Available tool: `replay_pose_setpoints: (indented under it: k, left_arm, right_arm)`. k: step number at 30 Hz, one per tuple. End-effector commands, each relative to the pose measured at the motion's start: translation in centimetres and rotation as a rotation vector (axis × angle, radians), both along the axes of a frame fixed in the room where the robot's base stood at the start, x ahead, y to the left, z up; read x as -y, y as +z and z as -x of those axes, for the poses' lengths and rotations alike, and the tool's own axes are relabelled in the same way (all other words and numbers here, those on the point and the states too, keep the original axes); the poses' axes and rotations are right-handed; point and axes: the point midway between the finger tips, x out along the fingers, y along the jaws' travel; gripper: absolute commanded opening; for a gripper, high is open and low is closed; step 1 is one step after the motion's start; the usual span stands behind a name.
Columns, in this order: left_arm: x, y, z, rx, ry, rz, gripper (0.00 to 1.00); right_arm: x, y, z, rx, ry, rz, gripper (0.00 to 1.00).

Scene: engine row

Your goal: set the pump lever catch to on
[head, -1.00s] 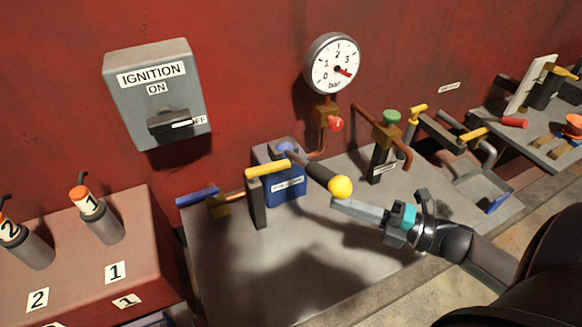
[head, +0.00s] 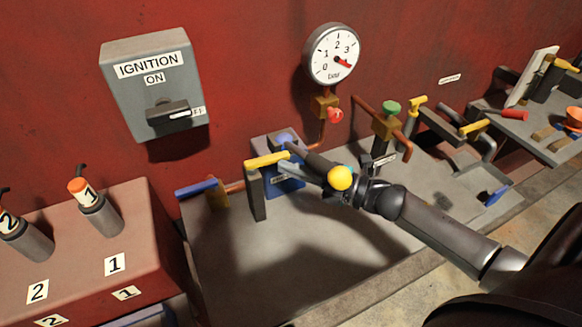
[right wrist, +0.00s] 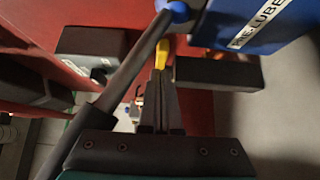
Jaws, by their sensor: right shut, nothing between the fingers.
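The pump is a blue box (head: 292,187) with a label. Its dark lever (head: 318,163) slopes down right to a yellow ball knob (head: 340,178). Left of the pump stands a dark post (head: 257,195) with a yellow bar (head: 266,160) across its top, apparently the catch; its right end points towards the pump. My right gripper (head: 286,169) is shut and empty, under the lever, its tips close to that right end. In the right wrist view the shut fingers (right wrist: 160,82) are just below a yellow end (right wrist: 166,62); contact is unclear. The lever (right wrist: 130,70) passes beside them.
A blue-handled valve (head: 197,188) stands left of the post. A gauge (head: 332,53) and a red knob (head: 336,115) are above the pump. A green-topped valve (head: 390,108) stands to the right. The grey bench (head: 240,270) is clear in front.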

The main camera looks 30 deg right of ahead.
Motion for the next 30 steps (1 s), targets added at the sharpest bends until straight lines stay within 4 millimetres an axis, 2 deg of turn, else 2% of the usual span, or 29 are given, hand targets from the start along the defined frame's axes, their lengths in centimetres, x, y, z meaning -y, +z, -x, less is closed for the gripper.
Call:
replay_pose_setpoints:
  k: [14, 22, 30]
  left_arm:
    - [0.0, 0.0, 0.0, 0.001, 0.000, 0.000, 0.00]
    - [0.0, -0.6, -0.2, 0.003, 0.000, 0.001, 0.00]
    - [0.0, -0.5, -0.2, 0.003, 0.000, 0.001, 0.00]
  right_arm:
    - [0.1, 0.0, -0.4, -0.001, 0.000, 0.001, 0.00]
    - [0.7, -0.1, -2.0, 0.000, -0.002, 0.002, 0.00]
    - [0.9, 0.2, -2.2, 0.003, -0.009, 0.000, 0.00]
